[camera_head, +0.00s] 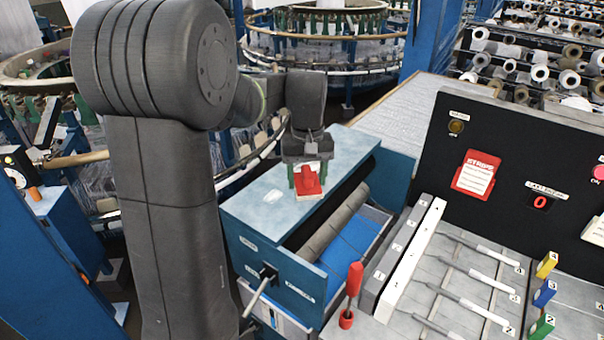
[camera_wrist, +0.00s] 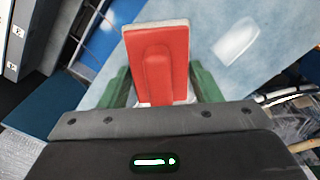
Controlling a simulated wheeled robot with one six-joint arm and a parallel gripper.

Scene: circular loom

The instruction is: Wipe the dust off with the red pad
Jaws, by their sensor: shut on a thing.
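The red pad (camera_head: 309,180) has a red grip on top and a pale underside edge. It also shows in the wrist view (camera_wrist: 176,50). My gripper (camera_head: 308,172) is shut on the red pad's grip, with green fingers on both sides of it. The pad is over the light blue-grey top (camera_head: 262,208) of a blue cabinet. I cannot tell whether it touches that top. A whitish patch (camera_head: 272,196) lies on the top to the left of the pad, and it shows in the wrist view (camera_wrist: 236,42) to the right of the pad. I cannot tell whether the patch is dust.
A grey roller (camera_head: 335,222) lies in an opening right of the cabinet top. A crank handle (camera_head: 262,285) sticks out from the cabinet front. A red upright handle (camera_head: 353,280) stands near the lever panel (camera_head: 455,290). A dark panel with a red card (camera_head: 476,174) rises at right.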

